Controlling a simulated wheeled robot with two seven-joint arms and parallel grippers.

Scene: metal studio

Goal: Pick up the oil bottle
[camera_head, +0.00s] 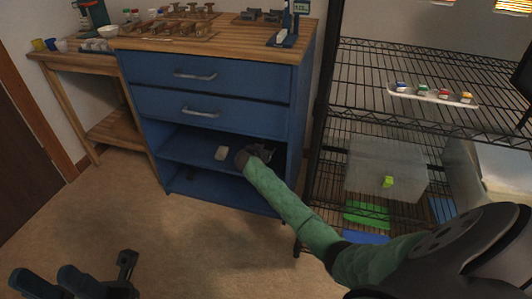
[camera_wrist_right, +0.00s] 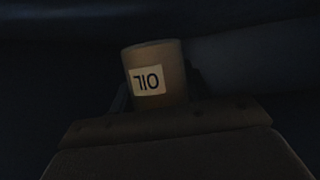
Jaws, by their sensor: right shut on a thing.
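The oil bottle (camera_wrist_right: 156,75) shows in the right wrist view as a brownish cylinder. Its pale label reads OIL upside down. My right gripper (camera_head: 262,152) reaches into the open shelf space of the blue cabinet and is shut on the bottle. In the right wrist view the bottle stands out beyond the dark gripper body, and the fingers are mostly lost in shadow. In the head view I cannot make the bottle out. My left gripper (camera_head: 80,283) is low at the left, over the floor and far from the cabinet; its opening is unclear.
The blue cabinet (camera_head: 205,102) has two closed drawers above the open shelves. A black wire rack (camera_head: 350,95) with a clear bin (camera_head: 385,170) stands right. The floor in front is clear.

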